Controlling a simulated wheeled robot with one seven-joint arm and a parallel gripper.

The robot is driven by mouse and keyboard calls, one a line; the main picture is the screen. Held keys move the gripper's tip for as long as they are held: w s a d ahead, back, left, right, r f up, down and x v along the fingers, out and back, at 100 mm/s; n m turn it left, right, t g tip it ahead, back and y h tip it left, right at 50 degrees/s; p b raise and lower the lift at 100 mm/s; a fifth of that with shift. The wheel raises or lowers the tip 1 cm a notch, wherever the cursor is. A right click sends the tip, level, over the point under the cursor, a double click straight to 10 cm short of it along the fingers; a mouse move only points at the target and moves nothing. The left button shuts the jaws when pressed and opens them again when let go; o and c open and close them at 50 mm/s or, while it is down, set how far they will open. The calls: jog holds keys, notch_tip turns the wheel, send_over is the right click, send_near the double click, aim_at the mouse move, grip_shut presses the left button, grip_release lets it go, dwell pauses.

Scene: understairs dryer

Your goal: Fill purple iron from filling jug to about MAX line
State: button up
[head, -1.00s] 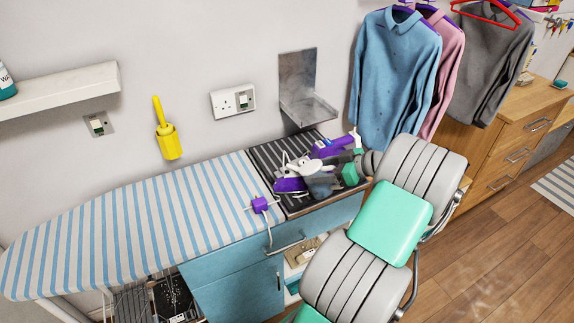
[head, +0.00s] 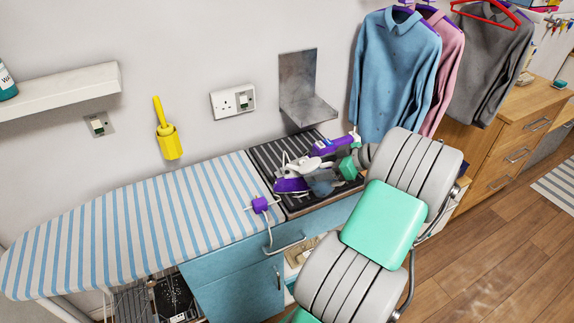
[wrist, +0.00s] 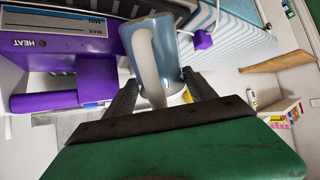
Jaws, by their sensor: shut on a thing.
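My gripper (wrist: 160,92) is shut on the filling jug (wrist: 157,35), a grey-blue jug with a pale curved handle. The jug shows in front of the fingers in the wrist view; its water level cannot be made out. Left of it and close by is the purple iron (wrist: 60,58), with HEAT lettering and a window marked MAX and MIN. In the head view the jug (head: 321,182) is over the dark ribbed mat, beside a purple and white iron-shaped body (head: 290,186). Whether jug and iron touch is unclear.
A purple thing with a green end (head: 335,146) lies towards the back of the mat (head: 265,158). The striped ironing board (head: 130,220) is clear except for a purple block (head: 260,205) at its right edge. A metal bracket (head: 298,85) is on the wall.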

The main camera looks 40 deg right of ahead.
dwell(0.3)
jog(key=shift+r+g, duration=0.25)
jog(key=shift+g, duration=0.05)
jog(key=shift+w+r, duration=0.1)
dwell(0.4)
jog(key=shift+r+g, duration=0.2)
jog(key=shift+g, duration=0.1)
jog(key=shift+w, duration=0.1)
dwell(0.7)
jog(key=shift+w+r+g+h, duration=0.1)
jog(key=shift+r+g+h, duration=0.2)
jog(key=shift+a, duration=0.1)
jog(key=shift+r, duration=0.1)
dwell(0.8)
jog(key=shift+w+r+g+p, duration=0.1)
jog(key=shift+r+g+p, duration=0.1)
jog(key=shift+g+p, duration=0.1)
